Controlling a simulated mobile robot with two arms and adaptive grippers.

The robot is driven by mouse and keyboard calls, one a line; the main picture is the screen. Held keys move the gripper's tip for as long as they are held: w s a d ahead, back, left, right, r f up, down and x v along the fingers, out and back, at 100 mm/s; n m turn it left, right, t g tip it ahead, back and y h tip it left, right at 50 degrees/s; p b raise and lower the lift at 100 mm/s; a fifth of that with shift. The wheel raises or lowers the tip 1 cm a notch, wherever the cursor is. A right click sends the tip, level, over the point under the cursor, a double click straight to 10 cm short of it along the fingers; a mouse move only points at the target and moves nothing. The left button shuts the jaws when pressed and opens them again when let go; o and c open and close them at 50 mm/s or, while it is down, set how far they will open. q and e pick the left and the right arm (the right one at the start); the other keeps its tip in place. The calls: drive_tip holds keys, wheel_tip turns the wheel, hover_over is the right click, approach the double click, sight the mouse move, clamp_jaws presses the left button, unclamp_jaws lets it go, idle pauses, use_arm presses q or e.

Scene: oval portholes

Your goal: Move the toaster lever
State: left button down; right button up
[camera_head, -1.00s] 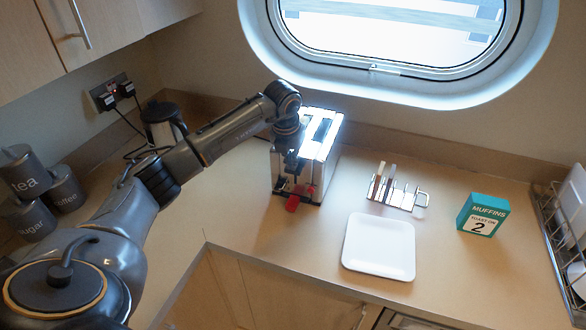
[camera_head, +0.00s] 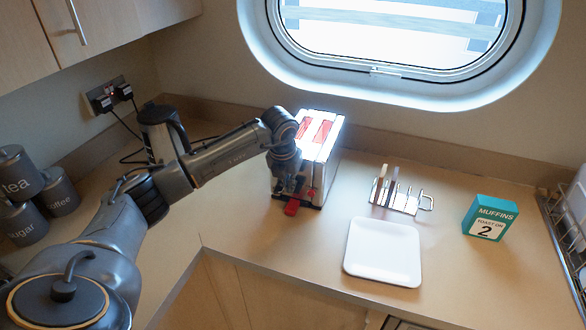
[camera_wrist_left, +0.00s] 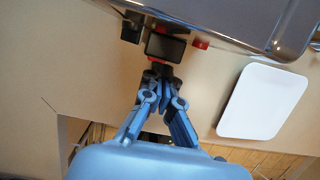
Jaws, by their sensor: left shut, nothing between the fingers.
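The silver toaster (camera_head: 318,160) stands against the back wall under the porthole, and its two top slots glow red-orange. Its lever, a dark block with red edges (camera_wrist_left: 166,47), sticks out of the front in the left wrist view. A red part of it (camera_head: 292,207) shows low on the front in the head view. My left gripper (camera_wrist_left: 162,73) is shut and empty, with its fingertips right at the lever; I cannot tell whether they touch. In the head view the left gripper (camera_head: 291,188) hides part of the toaster's front. My right gripper is not in view.
A white plate (camera_head: 383,252), a toast rack (camera_head: 400,198) and a teal muffins box (camera_head: 489,217) stand to the right. A kettle (camera_head: 160,130) and dark canisters (camera_head: 22,210) are at the left. A dish rack (camera_head: 568,245) is at the right edge.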

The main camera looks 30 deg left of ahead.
use_arm(q)
drive_tip(key=shift+s+d+r, duration=0.1)
drive_tip(key=shift+s+r, duration=0.15)
drive_tip(key=shift+s, duration=0.35)
drive_tip(key=shift+w, duration=0.1)
drive_tip(key=v, duration=1.2)
